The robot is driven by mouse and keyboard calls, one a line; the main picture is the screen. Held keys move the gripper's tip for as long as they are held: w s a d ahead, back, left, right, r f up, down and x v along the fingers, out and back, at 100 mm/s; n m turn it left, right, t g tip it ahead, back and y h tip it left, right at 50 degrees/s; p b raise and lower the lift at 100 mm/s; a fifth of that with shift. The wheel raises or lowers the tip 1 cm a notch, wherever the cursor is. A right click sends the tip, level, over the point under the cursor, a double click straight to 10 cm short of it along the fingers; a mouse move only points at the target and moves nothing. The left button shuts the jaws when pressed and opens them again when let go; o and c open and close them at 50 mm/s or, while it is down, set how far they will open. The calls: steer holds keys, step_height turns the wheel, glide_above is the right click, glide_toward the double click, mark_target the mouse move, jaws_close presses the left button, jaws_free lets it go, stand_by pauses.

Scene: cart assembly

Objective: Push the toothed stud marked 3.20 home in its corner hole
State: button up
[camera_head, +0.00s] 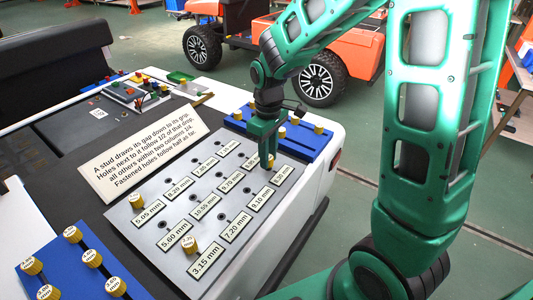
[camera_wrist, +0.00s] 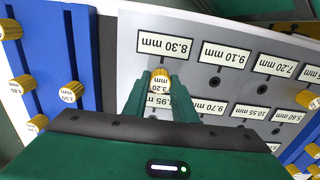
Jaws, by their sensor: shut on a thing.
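The toothed stud marked 3.20 (camera_wrist: 161,76) is a yellow knurled knob between my fingertips. It also shows in the head view (camera_head: 271,162), at the far right corner of the grey plate (camera_head: 165,262). My gripper (camera_head: 268,156) points down there and is shut on the stud; in the wrist view its green fingers (camera_wrist: 160,94) flank the knob. The stud stands by the 8.30 mm label (camera_wrist: 169,46). The corner hole is hidden under the stud and fingers, so I cannot tell how deep it sits.
Two more yellow studs stand on the plate, one by the 5.05 mm label (camera_head: 137,200) and one by 3.15 mm (camera_head: 189,244). Blue racks with studs lie behind the plate (camera_head: 308,140) and at front left (camera_head: 60,255). A printed rule card (camera_head: 142,153) lies left of the labels.

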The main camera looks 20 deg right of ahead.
steer(key=shift+f, duration=0.85)
steer(key=o, duration=1.1)
step_height(320, 180, up, 11)
steer(key=shift+w+f, duration=0.1)
steer(key=shift+f, duration=0.05)
steer(key=s+d+r+m, duration=0.2)
steer(key=s+d+m, duration=0.4)
steer(key=s+d, duration=0.5)
steer(key=s+d+m, duration=0.2)
steer(key=s, duration=0.2)
steer(key=s+d+f+m, duration=0.1)
steer(key=s+d+m, duration=0.1)
steer(key=s, duration=0.3)
steer(key=s+d+m, duration=0.2)
steer(key=s+m, duration=0.1)
steer(key=s, duration=0.2)
steer(key=shift+s+d+f, duration=0.1)
steer(key=shift+s+f, duration=0.15)
steer(key=shift+f, duration=0.15)
